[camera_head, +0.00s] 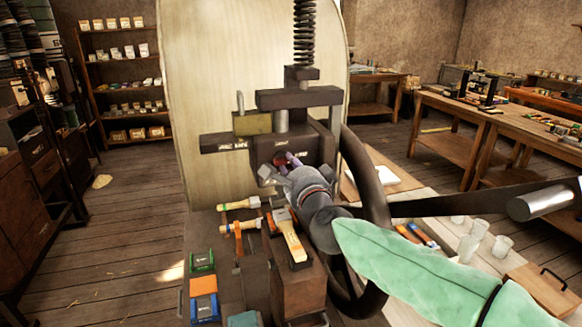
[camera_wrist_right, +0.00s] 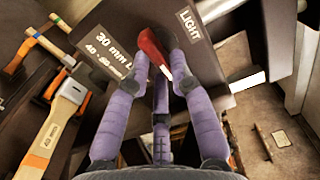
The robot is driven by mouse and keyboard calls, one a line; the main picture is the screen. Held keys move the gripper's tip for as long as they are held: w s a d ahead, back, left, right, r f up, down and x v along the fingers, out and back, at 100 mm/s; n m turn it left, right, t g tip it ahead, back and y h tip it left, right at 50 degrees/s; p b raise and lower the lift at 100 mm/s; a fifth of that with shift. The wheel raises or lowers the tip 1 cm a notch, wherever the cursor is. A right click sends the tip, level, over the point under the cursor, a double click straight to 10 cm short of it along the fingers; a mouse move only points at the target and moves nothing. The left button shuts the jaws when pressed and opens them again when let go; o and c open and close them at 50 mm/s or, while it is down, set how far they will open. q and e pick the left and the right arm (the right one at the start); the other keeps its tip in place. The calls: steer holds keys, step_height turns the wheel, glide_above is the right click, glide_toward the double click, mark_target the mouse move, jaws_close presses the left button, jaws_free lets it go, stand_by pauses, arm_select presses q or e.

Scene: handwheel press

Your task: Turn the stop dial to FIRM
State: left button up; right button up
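The stop dial (camera_wrist_right: 152,48) shows as a red pointer-like knob on the dark press face in the right wrist view. A LIGHT label (camera_wrist_right: 188,22) sits to its right. A FIRM label cannot be made out. My right gripper (camera_wrist_right: 160,65) has purple fingers on either side of the red knob, with their tips against it; it looks shut on the knob. In the head view, my right gripper (camera_head: 283,167) is at the front of the press (camera_head: 300,100), and its wrist hides much of the dial area. My left gripper is not in view.
A dark handwheel (camera_head: 362,170) stands close to the right of my right wrist. A hammer (camera_head: 290,238) and other hand tools lie in front, at lower left. Glass jars (camera_head: 472,240) stand at right.

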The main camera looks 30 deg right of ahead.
steer(key=shift+o, duration=1)
steer(key=shift+s, duration=0.1)
steer(key=v, duration=1.1)
steer(key=shift+s, duration=0.4)
steer(key=shift+f, duration=0.1)
